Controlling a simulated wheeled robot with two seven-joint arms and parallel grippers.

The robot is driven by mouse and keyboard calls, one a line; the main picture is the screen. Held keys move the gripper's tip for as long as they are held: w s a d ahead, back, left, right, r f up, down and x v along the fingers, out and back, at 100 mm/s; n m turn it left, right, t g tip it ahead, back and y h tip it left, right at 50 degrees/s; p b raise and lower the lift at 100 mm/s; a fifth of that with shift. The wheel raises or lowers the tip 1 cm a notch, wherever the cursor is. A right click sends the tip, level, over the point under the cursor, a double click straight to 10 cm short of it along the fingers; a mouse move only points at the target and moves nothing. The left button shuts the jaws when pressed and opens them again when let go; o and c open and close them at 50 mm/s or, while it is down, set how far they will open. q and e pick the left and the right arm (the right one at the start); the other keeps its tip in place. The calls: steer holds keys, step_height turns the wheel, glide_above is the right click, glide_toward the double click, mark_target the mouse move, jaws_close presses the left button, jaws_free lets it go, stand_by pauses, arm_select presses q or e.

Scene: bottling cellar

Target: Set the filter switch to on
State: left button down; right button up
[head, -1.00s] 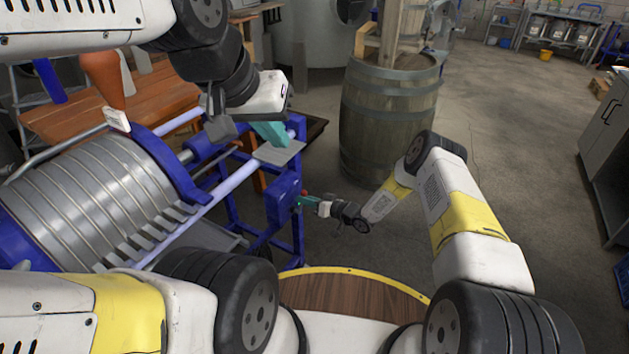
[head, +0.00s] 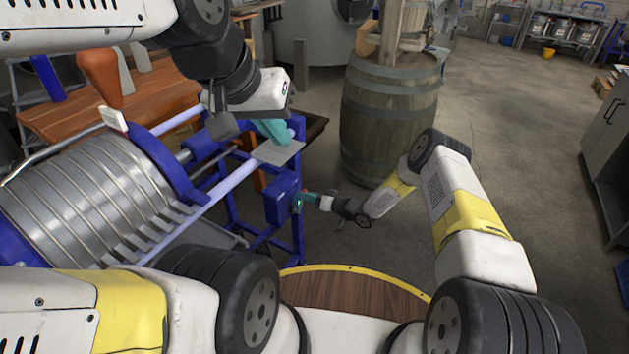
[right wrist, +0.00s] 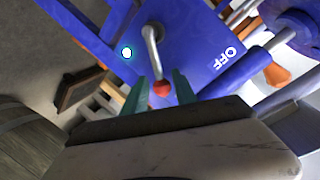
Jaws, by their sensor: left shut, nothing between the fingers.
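The filter switch (right wrist: 153,45) is a grey metal lever with a red ball knob (right wrist: 162,87), on a blue panel (right wrist: 190,40) in the right wrist view. "OFF" is lettered on the panel to the right of the lever. The lever points away from that lettering, its knob toward my gripper. A small lamp (right wrist: 127,52) glows left of the lever; it shows green in the head view (head: 298,203). My right gripper (right wrist: 161,80) has its teal fingers apart, one on each side of the knob; contact is unclear. My left gripper (head: 283,140) is shut and empty above the machine.
A ribbed steel drum (head: 85,200) in a blue frame fills the left. A grey plate (head: 280,152) lies just below my left gripper. A wooden barrel (head: 388,120) stands behind my right forearm. The floor to the right is open up to a grey cabinet (head: 610,130).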

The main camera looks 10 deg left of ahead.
steer(key=shift+s+f, duration=0.2)
steer(key=shift+f, duration=0.05)
steer(key=v, duration=0.7)
steer(key=shift+d+r, duration=0.2)
steer(key=shift+d, duration=0.15)
steer(key=shift+s, duration=0.1)
